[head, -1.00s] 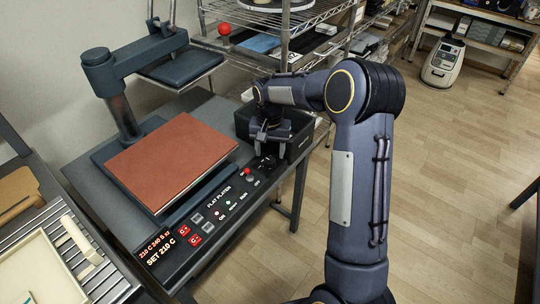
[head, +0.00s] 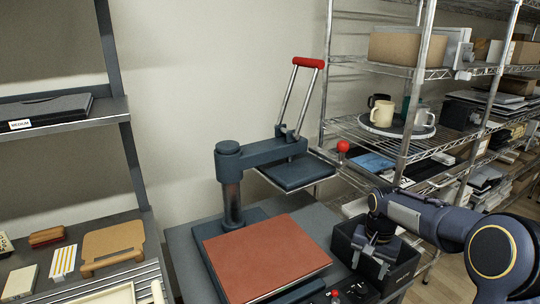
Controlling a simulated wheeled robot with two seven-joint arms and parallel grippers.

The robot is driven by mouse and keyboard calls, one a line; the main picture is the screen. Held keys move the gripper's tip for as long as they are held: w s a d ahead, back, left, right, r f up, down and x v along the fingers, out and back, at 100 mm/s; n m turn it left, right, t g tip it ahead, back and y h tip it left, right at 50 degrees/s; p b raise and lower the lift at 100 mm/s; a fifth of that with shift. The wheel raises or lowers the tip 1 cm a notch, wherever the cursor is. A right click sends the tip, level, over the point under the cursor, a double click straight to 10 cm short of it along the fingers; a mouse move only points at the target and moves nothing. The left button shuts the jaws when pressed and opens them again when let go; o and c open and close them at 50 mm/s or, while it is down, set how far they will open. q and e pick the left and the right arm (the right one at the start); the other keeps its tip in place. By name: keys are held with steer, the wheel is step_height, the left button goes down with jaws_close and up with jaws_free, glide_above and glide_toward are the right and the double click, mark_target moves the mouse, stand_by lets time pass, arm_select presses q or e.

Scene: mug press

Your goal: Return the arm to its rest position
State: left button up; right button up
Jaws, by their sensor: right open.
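My right arm comes in from the lower right of the head view. Its gripper (head: 376,256) points down over the black bin (head: 402,272) at the right end of the press table. The gripper is open, and I see nothing between its fingers. Whether its fingertips reach below the bin's rim I cannot tell. The flat press stands to the left of the gripper, with a reddish-brown platen pad (head: 264,257) and a raised upper plate (head: 298,172). Its red-topped handle (head: 308,63) stands up. My left gripper is not in view.
A wire shelf on the right holds mugs (head: 382,112) on a round tray (head: 364,124). A red ball knob (head: 343,146) is near the shelf's left post. A left bench holds a tan board (head: 113,243), a brush (head: 46,236) and a striped card (head: 64,262).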

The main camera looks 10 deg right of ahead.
steer(key=s+a+r+n+t+y+p, duration=0.1)
steer(key=s+a+r+n+t+p, duration=0.15)
steer(key=s+r, duration=0.65)
steer(key=s+a+r+n+t+y+p, duration=0.15)
steer(key=s+a+r+p, duration=0.25)
steer(key=s+r, duration=0.55)
steer(key=s+a+f+n, duration=0.1)
steer(key=s+a+f, duration=0.1)
steer(key=s, duration=0.3)
steer(key=s+a+f+n+t+y+p, duration=0.1)
steer(key=s+a, duration=0.1)
steer(key=s, duration=0.2)
steer(key=shift+s+a+f+p, duration=0.3)
steer(key=shift+s+a+f, duration=0.05)
steer(key=shift+s, duration=0.05)
